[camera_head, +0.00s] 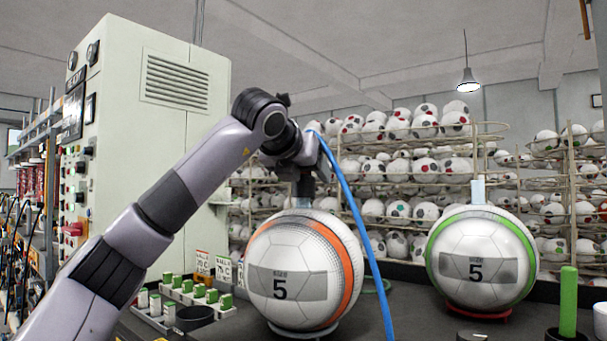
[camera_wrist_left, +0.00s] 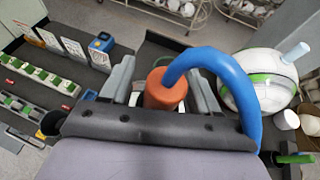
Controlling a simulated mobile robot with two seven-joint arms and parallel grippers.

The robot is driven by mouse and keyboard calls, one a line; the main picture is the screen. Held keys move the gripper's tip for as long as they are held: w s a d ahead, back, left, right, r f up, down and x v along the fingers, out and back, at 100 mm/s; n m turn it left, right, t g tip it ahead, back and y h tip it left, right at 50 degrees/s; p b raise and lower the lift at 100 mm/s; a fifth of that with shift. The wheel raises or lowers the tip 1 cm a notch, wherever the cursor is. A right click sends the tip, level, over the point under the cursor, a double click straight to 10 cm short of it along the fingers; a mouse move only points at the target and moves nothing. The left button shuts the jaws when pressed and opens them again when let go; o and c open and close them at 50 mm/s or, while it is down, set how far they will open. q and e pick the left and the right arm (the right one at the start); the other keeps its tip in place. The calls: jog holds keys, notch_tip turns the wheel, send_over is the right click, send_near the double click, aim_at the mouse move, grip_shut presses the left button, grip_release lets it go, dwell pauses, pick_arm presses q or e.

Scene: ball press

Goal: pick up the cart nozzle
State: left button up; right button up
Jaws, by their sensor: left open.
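The nozzle shows in the left wrist view as an orange-brown cylinder (camera_wrist_left: 165,90) with a thick blue hose (camera_wrist_left: 225,65) curving off it to the right. In the head view the blue hose (camera_head: 352,205) hangs from my left gripper's area down past the orange-striped ball (camera_head: 335,262); the nozzle body is hidden there. My left gripper (camera_wrist_left: 160,75) is open, with one grey finger on each side of the nozzle. I cannot tell whether either finger touches it. In the head view my left gripper (camera_head: 304,187) points down just above the orange-striped ball. My right gripper is not in view.
A green-striped ball (camera_head: 480,225) stands to the right on a red ring. A green-handled tool (camera_head: 568,300) stands upright at the right front. A pale control cabinet (camera_head: 160,130) rises at left. Small green-and-white blocks (camera_head: 198,291) stand beside the arm. Racks of balls (camera_head: 425,150) fill the back.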

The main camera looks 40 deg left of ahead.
pick_arm(q)
jog(key=c, duration=1.1)
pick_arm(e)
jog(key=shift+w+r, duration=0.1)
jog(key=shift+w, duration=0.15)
pick_arm(q)
notch_tip(320, 180, up, 20)
jog(key=p, duration=0.8)
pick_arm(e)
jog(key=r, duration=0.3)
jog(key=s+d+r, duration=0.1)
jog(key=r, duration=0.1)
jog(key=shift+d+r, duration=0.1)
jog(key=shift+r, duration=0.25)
